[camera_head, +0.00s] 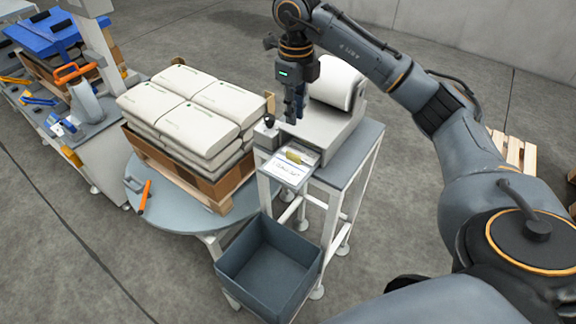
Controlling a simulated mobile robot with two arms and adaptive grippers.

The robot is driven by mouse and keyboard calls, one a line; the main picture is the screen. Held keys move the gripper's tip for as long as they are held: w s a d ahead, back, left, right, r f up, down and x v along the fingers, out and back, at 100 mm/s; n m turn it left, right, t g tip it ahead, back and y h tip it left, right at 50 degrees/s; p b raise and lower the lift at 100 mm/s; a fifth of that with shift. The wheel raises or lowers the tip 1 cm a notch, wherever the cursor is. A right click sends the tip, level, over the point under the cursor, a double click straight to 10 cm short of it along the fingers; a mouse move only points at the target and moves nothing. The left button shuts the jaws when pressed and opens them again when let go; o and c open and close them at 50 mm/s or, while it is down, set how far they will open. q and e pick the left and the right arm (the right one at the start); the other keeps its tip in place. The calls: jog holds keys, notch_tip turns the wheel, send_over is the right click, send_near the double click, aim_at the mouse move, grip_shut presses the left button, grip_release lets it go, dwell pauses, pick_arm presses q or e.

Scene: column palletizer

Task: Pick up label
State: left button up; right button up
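A white label (286,173) with dark print lies on the small front ledge of the label printer (326,126). A yellowish piece (299,156) sits at the ledge's back edge, by the printer's front. My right gripper (294,119) points down above the printer's front part, a little behind the label in the picture. Its fingers look close together, but the gap between them is not clear. I see nothing held in it. My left gripper is not in view.
The printer, with a white roll (337,82), stands on a metal stand (358,153). A grey open bin (269,265) is below in front. Stacked white bags (190,103) on a pallet (200,183) stand left, on a round turntable (177,212). Wooden pallets (513,152) lie at the right.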

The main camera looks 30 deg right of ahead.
send_over(293, 154)
notch_tip(293, 154, down, 8)
jog(key=shift+d+r+p, duration=0.1)
jog(key=shift+d+p, duration=0.05)
jog(key=shift+p, duration=0.3)
notch_tip(293, 154, down, 4)
jog(key=shift+f+p, duration=0.1)
jog(key=shift+p, duration=0.75)
jog(key=shift+f, duration=0.5)
grip_shut()
